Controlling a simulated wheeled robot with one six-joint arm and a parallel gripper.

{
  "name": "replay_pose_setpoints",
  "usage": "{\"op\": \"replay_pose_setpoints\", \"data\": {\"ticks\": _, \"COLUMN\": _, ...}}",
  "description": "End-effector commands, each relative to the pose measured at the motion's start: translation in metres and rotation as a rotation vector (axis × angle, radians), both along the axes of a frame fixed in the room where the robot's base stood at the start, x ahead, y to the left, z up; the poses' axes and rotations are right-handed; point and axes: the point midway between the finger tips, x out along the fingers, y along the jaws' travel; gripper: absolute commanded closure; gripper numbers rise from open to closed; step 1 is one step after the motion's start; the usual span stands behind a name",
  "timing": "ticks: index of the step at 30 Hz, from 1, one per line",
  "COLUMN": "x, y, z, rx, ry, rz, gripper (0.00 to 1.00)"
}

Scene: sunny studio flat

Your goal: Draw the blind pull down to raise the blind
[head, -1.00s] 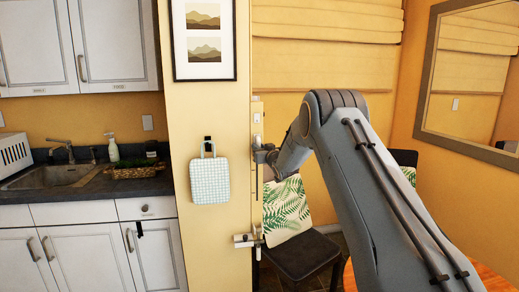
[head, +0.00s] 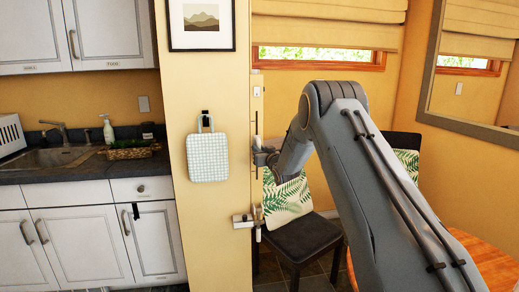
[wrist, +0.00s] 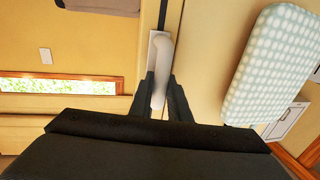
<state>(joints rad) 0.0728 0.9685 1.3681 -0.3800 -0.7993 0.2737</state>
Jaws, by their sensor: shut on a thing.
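The blind (head: 330,25) hangs at the back wall, partly raised, with a low strip of window (head: 330,54) bare beneath it. The blind pull (wrist: 159,75) is a pale, rounded handle in the wrist view. My gripper (wrist: 160,88) is shut on it, one dark finger on each side. In the head view my gripper (head: 264,158) is at the wall's edge, over a narrow vertical track. The pull is mostly hidden there by my gripper.
A dark chair (head: 300,240) with a leaf-print cushion (head: 287,197) stands behind my arm. A round wooden table (head: 485,262) is at lower right.

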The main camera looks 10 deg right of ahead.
Motion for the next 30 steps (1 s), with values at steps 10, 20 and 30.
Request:
{"op": "replay_pose_setpoints", "data": {"ticks": 10, "x": 0.000, "y": 0.000, "z": 0.002, "rx": 0.000, "ry": -0.002, "rz": 0.000, "gripper": 0.65}}
{"op": "replay_pose_setpoints", "data": {"ticks": 20, "x": -0.009, "y": -0.002, "z": 0.002, "rx": 0.001, "ry": -0.003, "rz": 0.000, "gripper": 0.65}}
{"op": "replay_pose_setpoints", "data": {"ticks": 30, "x": -0.057, "y": -0.012, "z": 0.001, "rx": 0.000, "ry": -0.001, "rz": -0.001, "gripper": 0.65}}
